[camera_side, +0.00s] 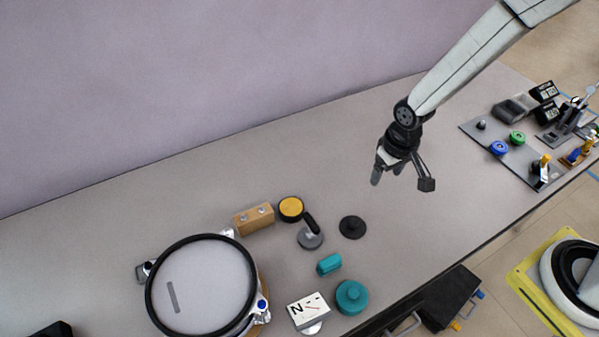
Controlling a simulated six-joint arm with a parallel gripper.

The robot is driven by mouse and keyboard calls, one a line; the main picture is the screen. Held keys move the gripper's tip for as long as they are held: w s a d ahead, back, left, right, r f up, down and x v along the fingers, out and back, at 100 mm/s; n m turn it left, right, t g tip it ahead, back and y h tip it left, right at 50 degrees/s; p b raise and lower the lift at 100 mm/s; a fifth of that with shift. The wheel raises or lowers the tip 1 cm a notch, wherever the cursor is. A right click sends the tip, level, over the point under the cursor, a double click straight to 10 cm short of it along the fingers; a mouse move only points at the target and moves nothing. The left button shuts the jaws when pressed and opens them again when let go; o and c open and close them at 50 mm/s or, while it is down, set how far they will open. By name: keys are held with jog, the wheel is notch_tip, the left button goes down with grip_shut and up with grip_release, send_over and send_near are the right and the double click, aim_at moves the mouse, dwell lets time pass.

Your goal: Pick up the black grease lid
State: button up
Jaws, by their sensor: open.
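The black grease lid (352,227) looks like a flat black disc with a small raised knob. It lies on the grey table, right of the middle of the picture's lower half. My gripper (401,184) is open and empty, with its two fingers spread apart. It hangs above the table, up and to the right of the black disc, and does not touch it.
A grey disc with a black handle (310,237), a yellow-topped round tin (291,208) and a wooden block (254,219) lie left of the lid. Teal pieces (352,297) and a white meter (308,311) lie below. A large round mesh frame (149,297) stands at left.

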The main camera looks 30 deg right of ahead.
jog(key=g, duration=0.1)
send_over(354, 221)
notch_tip(354, 221, down, 10)
jog(key=shift+a+r, duration=0.1)
jog(key=shift+f, duration=1.3)
jog(key=shift+f, duration=2.6)
grip_shut()
